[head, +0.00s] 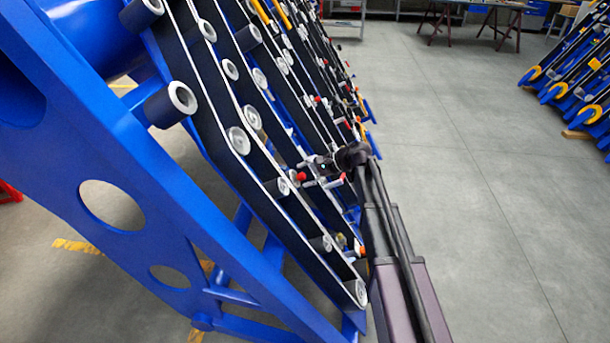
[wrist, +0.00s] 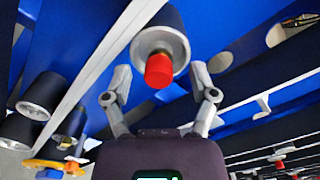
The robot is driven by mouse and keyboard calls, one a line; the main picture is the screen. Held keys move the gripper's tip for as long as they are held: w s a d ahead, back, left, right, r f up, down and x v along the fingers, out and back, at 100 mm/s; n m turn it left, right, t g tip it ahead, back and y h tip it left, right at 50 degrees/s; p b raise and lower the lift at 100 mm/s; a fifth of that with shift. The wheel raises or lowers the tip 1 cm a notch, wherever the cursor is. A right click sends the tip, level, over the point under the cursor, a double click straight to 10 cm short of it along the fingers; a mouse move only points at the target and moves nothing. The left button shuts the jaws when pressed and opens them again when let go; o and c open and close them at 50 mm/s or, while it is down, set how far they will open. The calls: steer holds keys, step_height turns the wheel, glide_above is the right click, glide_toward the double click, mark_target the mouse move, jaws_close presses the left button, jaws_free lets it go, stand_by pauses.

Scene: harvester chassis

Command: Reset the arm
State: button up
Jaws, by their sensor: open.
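My gripper (head: 314,173) is at the lower part of the harvester chassis (head: 110,130) in the head view, with my arm reaching up from the bottom. In the wrist view my gripper (wrist: 161,78) is open, its two grey fingers apart. A red cap (wrist: 159,71) on the end of a dark roller with a pale rim (wrist: 174,42) shows between the fingers. No contact with the fingers is visible. A red cap (head: 301,176) also shows beside the fingers in the head view. Nothing is seen held.
Blue frame plates, dark belts and several rollers (head: 182,98) crowd the left. Open grey floor (head: 470,200) lies to the right. Another blue machine with yellow wheels (head: 588,115) stands at the far right. A table (head: 480,8) is at the back.

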steer(key=shift+r, duration=0.1)
steer(key=n+p, duration=0.1)
steer(key=s+d+r+p, duration=0.1)
steer(key=p, duration=0.1)
steer(key=shift+d+r+n+h, duration=0.1)
steer(key=shift+r+n+h, duration=0.2)
steer(key=shift+n+h, duration=0.1)
steer(key=s+d+f+n+h+b, duration=0.2)
steer(key=s+d+f+n+h, duration=0.3)
steer(key=s+d, duration=0.75)
steer(key=s+d+f+n+h+b, duration=0.15)
steer(key=s+d+f+h, duration=0.45)
steer(key=s+d, duration=0.6)
step_height(320, 180, up, 14)
steer(key=a+p, duration=0.1)
steer(key=p, duration=1.3)
steer(key=shift+f, duration=0.25)
steer(key=shift+s+a+n, duration=0.1)
steer(key=shift+a+n, duration=0.05)
steer(key=shift+n, duration=0.1)
steer(key=shift+c, duration=1)
steer(key=shift+s+f, duration=0.1)
